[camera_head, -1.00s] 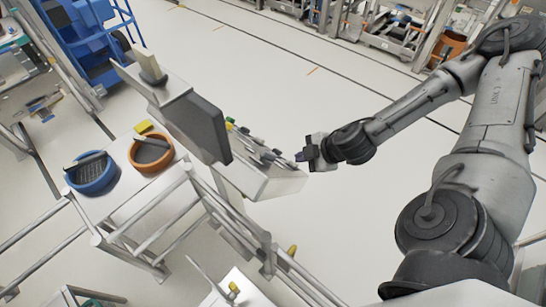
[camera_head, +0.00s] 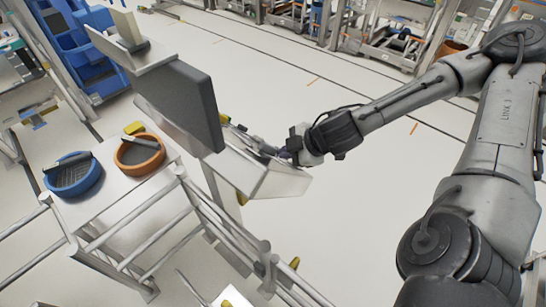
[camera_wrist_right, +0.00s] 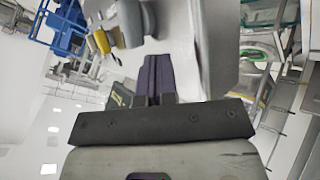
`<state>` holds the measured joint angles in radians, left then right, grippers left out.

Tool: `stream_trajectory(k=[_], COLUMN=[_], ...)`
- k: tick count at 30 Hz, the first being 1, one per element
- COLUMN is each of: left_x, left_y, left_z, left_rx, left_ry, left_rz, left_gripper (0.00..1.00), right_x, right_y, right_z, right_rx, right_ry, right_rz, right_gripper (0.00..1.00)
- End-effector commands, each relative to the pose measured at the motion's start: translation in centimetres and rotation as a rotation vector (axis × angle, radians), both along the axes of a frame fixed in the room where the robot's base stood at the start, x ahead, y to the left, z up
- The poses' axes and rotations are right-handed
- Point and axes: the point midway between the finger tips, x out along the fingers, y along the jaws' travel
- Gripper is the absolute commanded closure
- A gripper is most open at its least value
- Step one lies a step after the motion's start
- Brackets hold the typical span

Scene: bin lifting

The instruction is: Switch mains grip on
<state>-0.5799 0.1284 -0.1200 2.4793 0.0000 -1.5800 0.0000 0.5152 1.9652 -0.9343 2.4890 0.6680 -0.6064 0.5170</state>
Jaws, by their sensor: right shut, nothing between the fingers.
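A pale control panel (camera_head: 275,184) sits below a dark monitor (camera_head: 188,104) in the head view. A row of small switches runs along its top edge, too small there to tell which is the mains grip. My right gripper (camera_head: 284,153) is at the panel's right end, close over the switches; contact cannot be told. In the wrist view its dark purple fingers (camera_wrist_right: 160,76) are shut together with nothing between them. Ahead of them are a grey knob-like part (camera_wrist_right: 130,22) and a yellow part (camera_wrist_right: 102,40). A dark part with yellow-green marking (camera_wrist_right: 120,96) lies left of the fingers. My left gripper is out of view.
A blue round bin (camera_head: 72,177) and an orange round bin (camera_head: 139,153) stand on a pale table left of the panel. Metal rails (camera_head: 140,236) run below. A blue frame (camera_head: 84,48) stands at the far left. Open floor lies behind the panel.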

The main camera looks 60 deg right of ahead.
Motion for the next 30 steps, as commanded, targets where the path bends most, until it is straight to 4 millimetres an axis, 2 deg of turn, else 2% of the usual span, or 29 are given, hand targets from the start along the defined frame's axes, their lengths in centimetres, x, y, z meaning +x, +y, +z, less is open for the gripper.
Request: stream_trajectory(k=[4,12,18,30], left_x=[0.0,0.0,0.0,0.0], left_y=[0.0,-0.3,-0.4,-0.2], left_z=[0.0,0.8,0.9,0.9], left_rx=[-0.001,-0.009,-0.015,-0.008], left_ry=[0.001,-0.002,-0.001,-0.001], left_rz=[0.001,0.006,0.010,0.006], left_gripper=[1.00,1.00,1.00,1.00], right_x=[1.6,4.2,5.0,5.1], right_y=[0.1,-1.2,-1.5,-1.6], right_z=[-1.8,-2.3,-2.6,-2.6], right_rx=[0.006,0.004,0.003,0.002], right_ry=[0.001,0.001,0.001,0.001], right_rz=[0.000,-0.002,-0.002,0.000], right_gripper=[1.00,1.00,1.00,1.00])
